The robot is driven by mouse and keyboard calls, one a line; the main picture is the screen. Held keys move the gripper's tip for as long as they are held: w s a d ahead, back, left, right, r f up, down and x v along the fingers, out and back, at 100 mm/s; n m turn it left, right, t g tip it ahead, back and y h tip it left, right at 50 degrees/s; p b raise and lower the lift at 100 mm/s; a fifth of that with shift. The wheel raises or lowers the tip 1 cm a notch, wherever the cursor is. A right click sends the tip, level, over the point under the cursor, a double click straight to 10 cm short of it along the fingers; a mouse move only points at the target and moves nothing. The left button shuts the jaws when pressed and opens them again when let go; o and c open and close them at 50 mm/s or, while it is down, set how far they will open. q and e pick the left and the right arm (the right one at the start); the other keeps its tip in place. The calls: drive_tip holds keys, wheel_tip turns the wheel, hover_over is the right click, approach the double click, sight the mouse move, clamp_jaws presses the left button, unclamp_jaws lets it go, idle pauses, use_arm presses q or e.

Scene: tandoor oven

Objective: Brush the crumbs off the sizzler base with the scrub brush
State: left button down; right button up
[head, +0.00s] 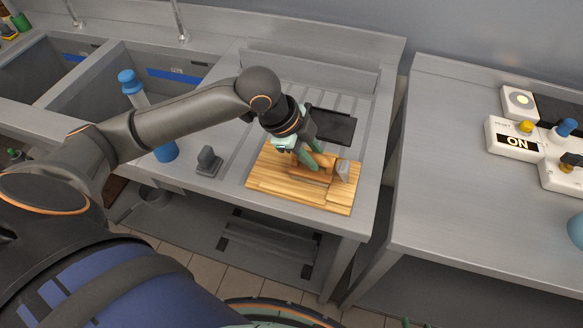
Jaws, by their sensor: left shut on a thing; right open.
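The sizzler base (272,181), a light wooden board, lies flat on the steel counter near its front edge. My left gripper (312,165), with green fingers, is over the right part of the board. It is shut on the scrub brush (313,178), a brown piece held low over or on the board; I cannot tell whether it touches. A grey block-like part (342,171) shows at its right end. The gripper hides some of the brush and the board's back edge. I cannot make out any crumbs at this size. My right gripper is not in view.
A dark flat plate (332,126) lies behind the board. A grey block with a handle (209,162) stands left of it. A gap separates this counter from the right one, which holds switch boxes (514,138).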

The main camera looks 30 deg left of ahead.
use_arm(q)
drive_tip(key=shift+s+a+r, duration=0.1)
drive_tip(key=shift+s+a, duration=0.1)
drive_tip(key=shift+a, duration=0.6)
drive_tip(key=shift+s+a+f, duration=0.1)
drive_tip(key=shift+s+a, duration=0.1)
drive_tip(key=shift+a, duration=0.65)
drive_tip(key=shift+s+a+r, duration=0.1)
drive_tip(key=shift+s+a, duration=0.1)
drive_tip(key=shift+a, duration=0.6)
drive_tip(key=shift+w+d, duration=0.2)
drive_tip(key=shift+d, duration=0.45)
drive_tip(key=shift+w+d, duration=0.15)
drive_tip(key=shift+d, duration=0.5)
drive_tip(key=shift+r, duration=0.6)
